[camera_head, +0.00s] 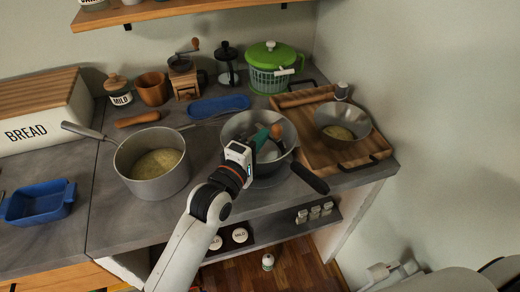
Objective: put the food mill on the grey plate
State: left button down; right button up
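The food mill (232,128) looks to be the grey metal bowl near the counter's front edge, with a black handle (310,178) sticking out to the lower right and a wooden knob (276,131) above its inside. My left gripper (262,139) is over the bowl, with its tip close by the knob. Whether its fingers are closed on anything is too small to tell. My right gripper is not in view.
A steel saucepan (150,186) stands left of the bowl. A wooden board (310,150) with another metal bowl (345,115) is at the right. Behind are a blue dish (218,106), a coffee grinder (184,82) and a green salad spinner (270,80). A blue tray (40,204) lies far left.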

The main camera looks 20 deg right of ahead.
pick_arm(q)
jog(key=shift+f, duration=0.6)
jog(key=shift+w+r, duration=0.1)
jog(key=shift+r, duration=0.05)
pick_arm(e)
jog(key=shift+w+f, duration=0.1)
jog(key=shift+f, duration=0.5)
pick_arm(q)
jog(key=shift+f, duration=0.35)
jog(key=c, duration=2.1)
grip_release()
jog(key=shift+f, duration=0.2)
jog(key=o, duration=0.5)
jog(key=shift+c, duration=0.2)
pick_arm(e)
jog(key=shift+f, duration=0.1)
pick_arm(q)
jog(key=shift+r, duration=0.15)
